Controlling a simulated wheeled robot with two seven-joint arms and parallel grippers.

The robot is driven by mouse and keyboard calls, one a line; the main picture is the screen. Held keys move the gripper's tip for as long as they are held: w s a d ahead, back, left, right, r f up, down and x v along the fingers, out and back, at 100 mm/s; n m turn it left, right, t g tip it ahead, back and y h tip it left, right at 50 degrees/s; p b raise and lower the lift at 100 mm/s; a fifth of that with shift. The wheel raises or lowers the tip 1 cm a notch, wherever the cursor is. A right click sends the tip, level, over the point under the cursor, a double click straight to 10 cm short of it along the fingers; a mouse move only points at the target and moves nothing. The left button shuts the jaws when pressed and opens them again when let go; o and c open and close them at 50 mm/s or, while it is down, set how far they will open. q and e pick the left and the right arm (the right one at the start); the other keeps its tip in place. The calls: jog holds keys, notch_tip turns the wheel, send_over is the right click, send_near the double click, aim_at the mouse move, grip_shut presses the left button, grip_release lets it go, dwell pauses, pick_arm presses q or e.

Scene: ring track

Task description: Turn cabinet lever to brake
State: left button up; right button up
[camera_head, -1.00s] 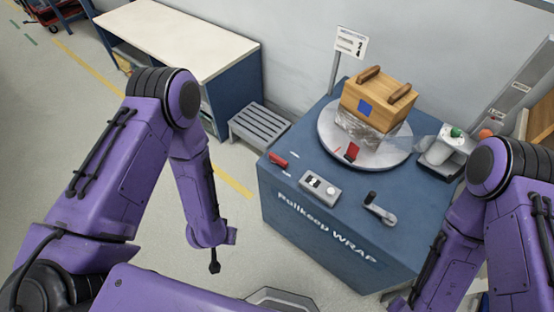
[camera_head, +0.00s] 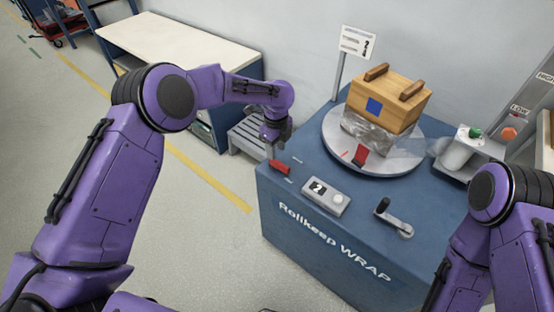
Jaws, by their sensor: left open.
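The blue wrap cabinet (camera_head: 290,215) carries a short red lever (camera_head: 280,167) at the left edge of its top. Small white marks lie on either side of the lever, too small to read. My left gripper (camera_head: 272,152) points down just above and behind the lever, close to it. It is open; I cannot tell whether a finger touches the lever. My right arm comes in at the lower right, and its gripper is out of view.
A turntable (camera_head: 340,160) holds a wooden box (camera_head: 388,98) on a film-wrapped base. A grey control box (camera_head: 325,196) and a crank (camera_head: 394,217) stand in front. A film roll (camera_head: 458,152) is at right. A bench (camera_head: 180,45) and slatted step (camera_head: 240,138) are behind.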

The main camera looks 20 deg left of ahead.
aim_at(276, 161)
pick_arm(q)
notch_tip(276, 161, down, 6)
grip_shut()
